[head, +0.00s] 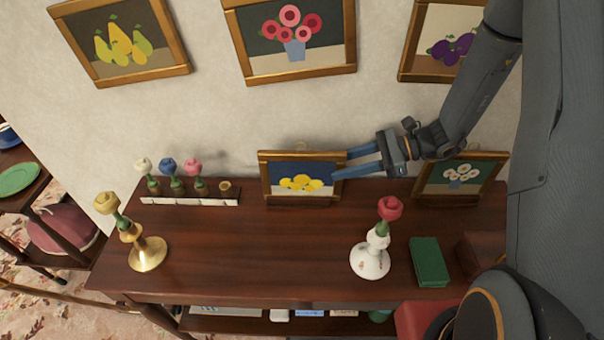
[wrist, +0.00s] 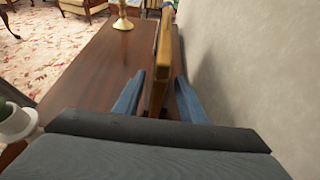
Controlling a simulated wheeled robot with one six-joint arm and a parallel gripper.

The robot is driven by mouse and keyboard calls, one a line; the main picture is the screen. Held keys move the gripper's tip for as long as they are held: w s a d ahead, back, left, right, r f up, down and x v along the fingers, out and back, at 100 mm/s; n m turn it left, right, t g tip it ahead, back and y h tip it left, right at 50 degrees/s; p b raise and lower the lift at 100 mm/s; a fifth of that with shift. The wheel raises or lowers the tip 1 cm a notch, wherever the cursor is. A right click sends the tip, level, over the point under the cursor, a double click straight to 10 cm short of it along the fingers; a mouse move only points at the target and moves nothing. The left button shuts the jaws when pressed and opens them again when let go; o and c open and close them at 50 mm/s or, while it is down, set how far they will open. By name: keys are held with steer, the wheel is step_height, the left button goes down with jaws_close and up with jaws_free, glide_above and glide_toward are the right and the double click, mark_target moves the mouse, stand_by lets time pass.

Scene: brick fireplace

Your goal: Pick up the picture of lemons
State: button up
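The picture of lemons (head: 300,184), yellow fruit on blue in a gold-brown frame, stands upright on the wooden sideboard against the wall. My gripper (head: 340,166) reaches in from the right at the frame's right edge. In the wrist view, my gripper's (wrist: 160,77) two blue fingers are apart, one on each side of the frame (wrist: 163,55), seen edge-on. A gap shows between the frame and each finger, so the gripper is open and holds nothing.
A picture of white flowers (head: 460,175) stands to the right on the sideboard (head: 250,245). A white vase with a red flower (head: 370,258), a green box (head: 429,262), a brass candlestick (head: 148,252) and a flower rack (head: 190,200) stand around. Wall pictures hang above.

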steer(key=shift+x, duration=0.9)
steer(key=shift+c, duration=0.3)
jaws_close()
steer(key=shift+r, duration=0.15)
